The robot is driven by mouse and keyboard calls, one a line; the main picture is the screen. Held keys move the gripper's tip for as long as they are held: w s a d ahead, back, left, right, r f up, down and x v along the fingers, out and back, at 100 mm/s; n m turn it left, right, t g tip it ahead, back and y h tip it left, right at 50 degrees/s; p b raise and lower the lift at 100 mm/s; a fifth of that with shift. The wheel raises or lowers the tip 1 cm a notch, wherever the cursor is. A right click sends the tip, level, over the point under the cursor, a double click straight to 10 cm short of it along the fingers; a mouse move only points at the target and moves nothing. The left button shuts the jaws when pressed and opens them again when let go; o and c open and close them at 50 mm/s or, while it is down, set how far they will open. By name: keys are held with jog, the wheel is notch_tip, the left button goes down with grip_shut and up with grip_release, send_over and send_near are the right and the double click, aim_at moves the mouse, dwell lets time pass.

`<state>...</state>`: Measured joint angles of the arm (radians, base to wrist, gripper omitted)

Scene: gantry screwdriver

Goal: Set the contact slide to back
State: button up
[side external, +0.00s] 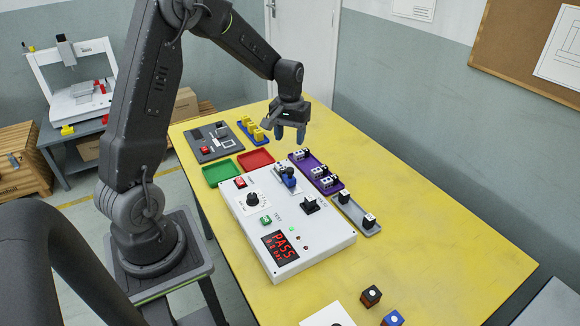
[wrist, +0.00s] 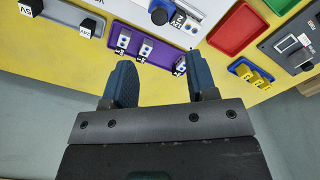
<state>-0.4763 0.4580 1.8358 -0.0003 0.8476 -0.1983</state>
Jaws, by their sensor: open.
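A white test box (side external: 296,232) lies on the yellow table. Near its back edge stands a blue-knobbed fitting (side external: 289,177), apparently the contact slide, beside a small white block in a grey holder. The slide's track and exact position are too small to tell. My gripper (side external: 290,136) is open and empty, above the table behind the box. Its two blue fingers (wrist: 158,66) are apart in the wrist view, with nothing between them.
The box also has a black dial (side external: 252,199), a black lever (side external: 310,204), a green button (side external: 265,219) and a red display reading PASS (side external: 281,246). A purple tray (side external: 307,160) of blocks, a grey tray (side external: 352,212) and red (side external: 256,161) and green (side external: 223,172) trays surround it.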

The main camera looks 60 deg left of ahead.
aim_at(290, 169)
notch_tip(290, 169, down, 11)
dwell(0.3)
grip_shut()
dwell(0.5)
